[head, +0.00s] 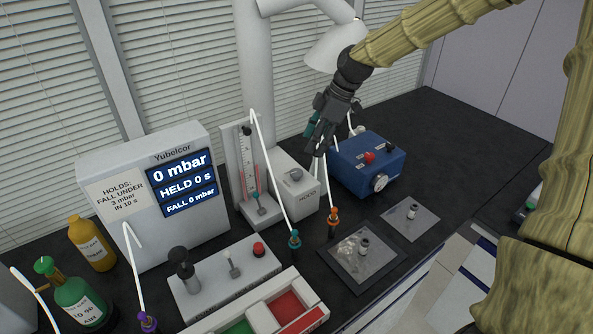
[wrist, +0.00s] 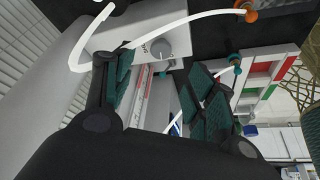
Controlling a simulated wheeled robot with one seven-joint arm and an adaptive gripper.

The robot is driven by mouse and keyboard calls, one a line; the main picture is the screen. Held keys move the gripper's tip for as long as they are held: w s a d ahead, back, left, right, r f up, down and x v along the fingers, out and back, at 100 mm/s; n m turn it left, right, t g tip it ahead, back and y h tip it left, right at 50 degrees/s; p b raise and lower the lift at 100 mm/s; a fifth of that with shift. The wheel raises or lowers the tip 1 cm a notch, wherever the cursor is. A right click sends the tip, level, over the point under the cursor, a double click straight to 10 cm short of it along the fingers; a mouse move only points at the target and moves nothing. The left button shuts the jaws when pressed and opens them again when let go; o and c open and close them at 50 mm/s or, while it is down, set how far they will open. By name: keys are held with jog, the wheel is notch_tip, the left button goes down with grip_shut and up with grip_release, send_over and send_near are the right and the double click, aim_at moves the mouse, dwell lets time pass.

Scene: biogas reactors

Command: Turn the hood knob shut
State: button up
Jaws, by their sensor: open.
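The hood knob (head: 296,174) is a small grey knob on top of a white box labelled HOOD (head: 307,198). In the wrist view the knob (wrist: 161,48) shows as a round grey dial on the white box, beyond and between my fingertips. My gripper (head: 317,142) is open and empty, above and slightly right of the knob, with its teal-padded fingers pointing down. In the wrist view the gripper (wrist: 162,66) has its two fingers well apart and touches nothing that I can see. The knob's exact angle is too small to read.
A flow tube stand (head: 247,165) and a white hose stand left of the hood box. A blue box (head: 367,163) with a red button is close on the right. The Yubelcor display (head: 160,195) reads 0 mbar. A white lamp-like hood (head: 333,45) hangs behind my arm.

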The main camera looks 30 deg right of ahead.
aim_at(298, 171)
jog(key=shift+p+x, duration=1.45)
jog(key=shift+x, duration=3.85)
jog(key=c, duration=1)
